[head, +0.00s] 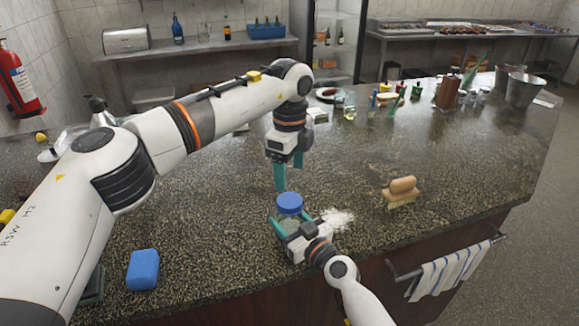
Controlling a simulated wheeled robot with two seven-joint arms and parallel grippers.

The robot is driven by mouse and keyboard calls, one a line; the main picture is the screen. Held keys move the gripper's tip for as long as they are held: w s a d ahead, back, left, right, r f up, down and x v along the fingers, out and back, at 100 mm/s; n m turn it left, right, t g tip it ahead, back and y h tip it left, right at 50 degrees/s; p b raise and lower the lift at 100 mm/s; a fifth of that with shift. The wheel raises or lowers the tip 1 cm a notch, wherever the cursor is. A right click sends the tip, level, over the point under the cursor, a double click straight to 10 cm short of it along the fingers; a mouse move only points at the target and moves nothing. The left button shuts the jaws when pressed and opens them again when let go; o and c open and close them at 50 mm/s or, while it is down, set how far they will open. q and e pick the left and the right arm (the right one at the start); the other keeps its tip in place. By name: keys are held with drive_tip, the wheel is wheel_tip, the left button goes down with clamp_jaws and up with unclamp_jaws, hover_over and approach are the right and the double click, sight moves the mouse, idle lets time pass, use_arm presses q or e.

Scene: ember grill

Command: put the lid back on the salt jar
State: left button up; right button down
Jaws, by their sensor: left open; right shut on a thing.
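The salt jar (290,218) is a small clear jar near the front edge of the dark stone counter. The blue lid (289,202) rests on top of it; I cannot tell whether it is fully seated. My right gripper (302,219) comes from the front and is shut on the jar's body, with its teal fingers partly hiding it. My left gripper (288,176) is open and empty, pointing down just above the lid, apart from it.
White spilled salt (338,218) lies right of the jar. A wooden brush (400,191) is farther right, and a blue sponge (143,269) lies front left. Bottles, a wooden block (447,92) and metal buckets (522,90) stand at the back. The middle counter is clear.

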sight(289, 200)
use_arm(q)
wheel_tip(289, 200, down, 8)
drive_tip(key=shift+r, duration=0.1)
idle(0.4)
